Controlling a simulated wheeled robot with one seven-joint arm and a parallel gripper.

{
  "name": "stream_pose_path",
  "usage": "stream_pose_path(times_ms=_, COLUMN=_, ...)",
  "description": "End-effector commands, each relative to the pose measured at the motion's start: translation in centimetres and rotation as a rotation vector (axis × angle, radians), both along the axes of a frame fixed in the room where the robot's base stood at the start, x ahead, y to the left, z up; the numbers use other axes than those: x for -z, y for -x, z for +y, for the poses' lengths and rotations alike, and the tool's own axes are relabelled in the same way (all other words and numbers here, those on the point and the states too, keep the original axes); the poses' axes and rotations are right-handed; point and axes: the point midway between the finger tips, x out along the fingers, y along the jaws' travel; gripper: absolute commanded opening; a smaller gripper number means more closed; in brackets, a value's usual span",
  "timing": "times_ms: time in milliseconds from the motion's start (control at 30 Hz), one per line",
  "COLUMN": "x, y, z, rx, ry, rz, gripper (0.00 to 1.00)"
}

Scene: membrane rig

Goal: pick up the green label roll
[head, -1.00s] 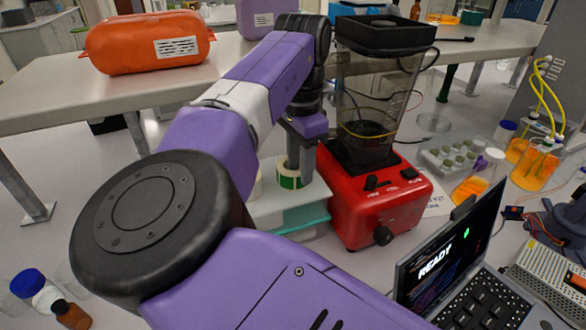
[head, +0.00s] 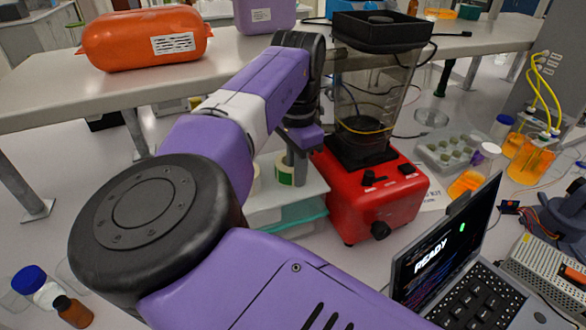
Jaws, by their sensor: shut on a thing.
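The green label roll (head: 284,174) is a short upright roll with a green and white outer face. It stands on a pale tray or shelf (head: 313,187) just left of the red blender. My gripper (head: 299,170) reaches down from the purple arm and is shut on the roll, at its right side. The fingertips are small here, and part of the roll is hidden behind them. I see no gap between the roll and the surface under it.
The red blender (head: 375,195) stands close on the gripper's right. Another pale roll (head: 256,172) shows partly behind my arm, left of the green one. A laptop (head: 445,250) is at front right.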

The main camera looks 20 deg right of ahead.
Motion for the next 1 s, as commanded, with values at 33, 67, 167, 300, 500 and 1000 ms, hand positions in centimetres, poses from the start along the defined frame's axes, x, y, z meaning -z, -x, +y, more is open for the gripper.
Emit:
stream_pose_path(times_ms=33, x=-0.1, y=0.0, z=0.0, rx=0.000, ry=0.000, rz=0.000, gripper=0.00)
stream_pose_path(times_ms=67, x=-0.1, y=0.0, z=0.0, rx=0.000, ry=0.000, rz=-0.001, gripper=0.00)
stream_pose_path(times_ms=167, x=-0.5, y=0.0, z=0.0, rx=0.000, ry=0.001, rz=-0.001, gripper=0.00)
stream_pose_path(times_ms=300, x=-1.7, y=-0.1, z=0.0, rx=0.000, ry=0.001, rz=-0.002, gripper=0.00)
stream_pose_path(times_ms=500, x=-5.6, y=-0.1, z=0.0, rx=0.000, ry=0.001, rz=-0.004, gripper=0.00)
stream_pose_path(times_ms=1000, x=-20.5, y=0.0, z=0.0, rx=-0.001, ry=-0.004, rz=-0.006, gripper=0.00)
